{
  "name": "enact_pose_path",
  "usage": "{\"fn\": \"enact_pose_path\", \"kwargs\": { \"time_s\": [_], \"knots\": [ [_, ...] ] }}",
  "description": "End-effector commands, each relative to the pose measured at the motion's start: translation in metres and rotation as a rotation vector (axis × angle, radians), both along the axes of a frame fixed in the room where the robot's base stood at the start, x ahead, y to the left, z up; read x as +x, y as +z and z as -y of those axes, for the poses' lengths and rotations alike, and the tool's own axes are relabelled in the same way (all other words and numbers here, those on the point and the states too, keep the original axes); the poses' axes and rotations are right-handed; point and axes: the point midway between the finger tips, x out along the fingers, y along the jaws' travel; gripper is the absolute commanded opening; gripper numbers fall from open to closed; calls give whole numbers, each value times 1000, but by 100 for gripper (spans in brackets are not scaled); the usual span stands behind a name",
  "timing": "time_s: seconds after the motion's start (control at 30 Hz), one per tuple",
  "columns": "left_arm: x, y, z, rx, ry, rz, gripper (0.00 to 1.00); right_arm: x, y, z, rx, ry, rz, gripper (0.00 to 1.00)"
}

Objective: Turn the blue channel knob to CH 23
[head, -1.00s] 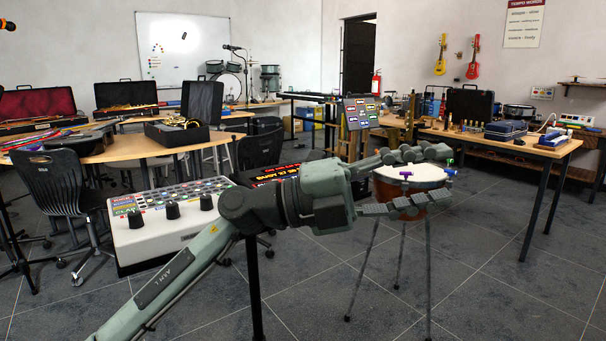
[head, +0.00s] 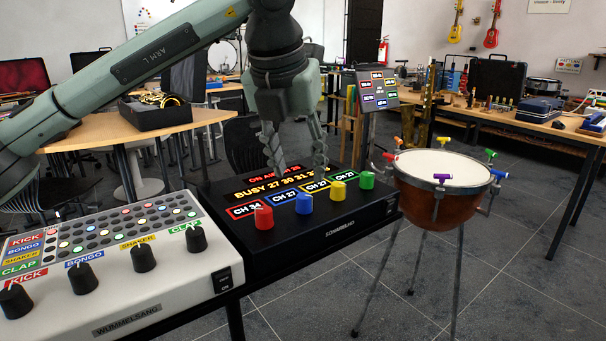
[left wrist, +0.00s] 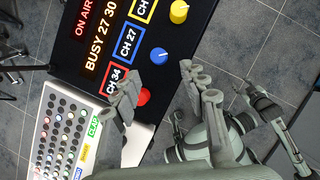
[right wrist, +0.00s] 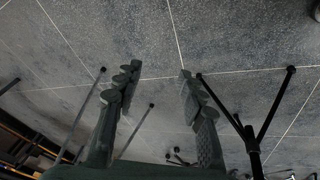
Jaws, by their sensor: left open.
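The blue channel knob (head: 303,203) stands on the front of a black panel box (head: 340,238), between a red knob (head: 263,217) and a yellow knob (head: 338,191). Its label reads CH 27. In the left wrist view the blue knob (left wrist: 159,56) shows a pale pointer mark. My left gripper (head: 300,166) is open and empty, pointing down above the panel; in its wrist view the blue knob appears just beyond the fingertips, apart from them. My right gripper (right wrist: 159,75) is open and empty over the floor, out of the head view.
The box's lit display reads ON AIR and BUSY 27 30 31, its end partly covered by my fingers. A green knob (head: 366,180) is at the right. A white drum machine (head: 150,275) adjoins the box at left. A copper drum (head: 440,205) stands close at right.

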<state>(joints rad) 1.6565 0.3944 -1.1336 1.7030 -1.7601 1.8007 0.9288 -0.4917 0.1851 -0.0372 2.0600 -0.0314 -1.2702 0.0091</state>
Motion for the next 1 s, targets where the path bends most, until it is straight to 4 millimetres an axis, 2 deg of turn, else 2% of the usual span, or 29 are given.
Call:
{"fn": "enact_pose_path", "kwargs": {
  "time_s": [0.17,0.37,0.6,0.8,0.97,1.0],
  "knots": [
    [3,-7,-1,8,5,1,44,-10,-6,0,1,-2,-22,40],
    [15,-36,3,7,6,-1,44,-21,-16,-3,11,-6,-47,40],
    [26,-65,7,5,3,2,44,-19,-24,-8,22,-5,-46,40],
    [28,-72,8,5,2,3,44,-9,-24,-7,22,-4,-28,40],
    [28,-72,8,5,2,3,44,-9,-23,-6,19,-2,-27,40],
    [28,-72,8,5,3,3,40,-9,-23,-5,18,-2,-28,40]
  ]
}}
